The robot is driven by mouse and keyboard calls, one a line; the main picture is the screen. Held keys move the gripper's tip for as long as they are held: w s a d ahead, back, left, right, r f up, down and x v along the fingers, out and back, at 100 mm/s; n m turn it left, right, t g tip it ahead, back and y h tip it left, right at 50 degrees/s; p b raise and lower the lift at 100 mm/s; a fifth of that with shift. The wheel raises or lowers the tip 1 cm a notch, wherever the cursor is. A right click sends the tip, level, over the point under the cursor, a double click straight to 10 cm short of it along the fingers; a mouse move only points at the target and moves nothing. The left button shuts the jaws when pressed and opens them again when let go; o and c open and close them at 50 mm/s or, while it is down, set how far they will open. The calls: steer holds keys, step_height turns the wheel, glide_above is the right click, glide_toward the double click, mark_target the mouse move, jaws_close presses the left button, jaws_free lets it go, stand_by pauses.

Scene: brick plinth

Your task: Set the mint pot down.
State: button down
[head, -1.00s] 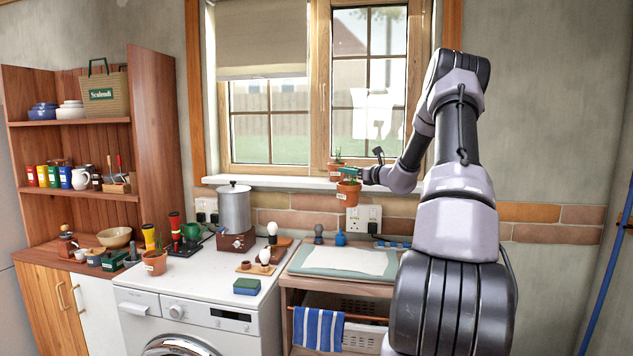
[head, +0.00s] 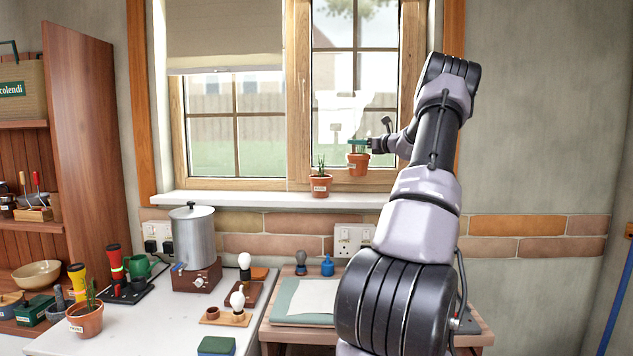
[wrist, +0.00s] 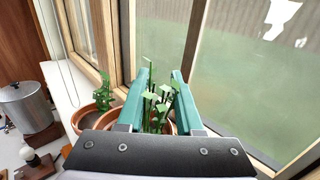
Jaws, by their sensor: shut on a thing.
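My gripper (head: 358,146), with teal fingers, is shut on a small terracotta pot (head: 358,164) with a green plant and a pale label. I take this to be the mint pot; the label is too small to read. The pot hangs upright in front of the window, its base a little above the white sill (head: 255,198). In the wrist view, the plant's leaves (wrist: 158,98) rise between the fingers of my gripper (wrist: 163,80), and the gripper body hides most of the pot.
A similar potted plant (head: 320,186) stands on the sill just left of the held pot. Another potted plant (head: 85,320) is on the white worktop. The sill further left is bare. A metal urn (head: 193,237) and sockets (head: 354,238) are below the sill.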

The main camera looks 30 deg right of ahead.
mark_target(358, 163)
steer(key=shift+f, duration=4)
steer(key=shift+f, duration=0.2)
steer(key=c, duration=0.6)
jaws_free()
steer(key=shift+o, duration=0.2)
steer(key=shift+s+r, duration=0.15)
steer(key=v, duration=1.1)
steer(key=shift+s, duration=0.35)
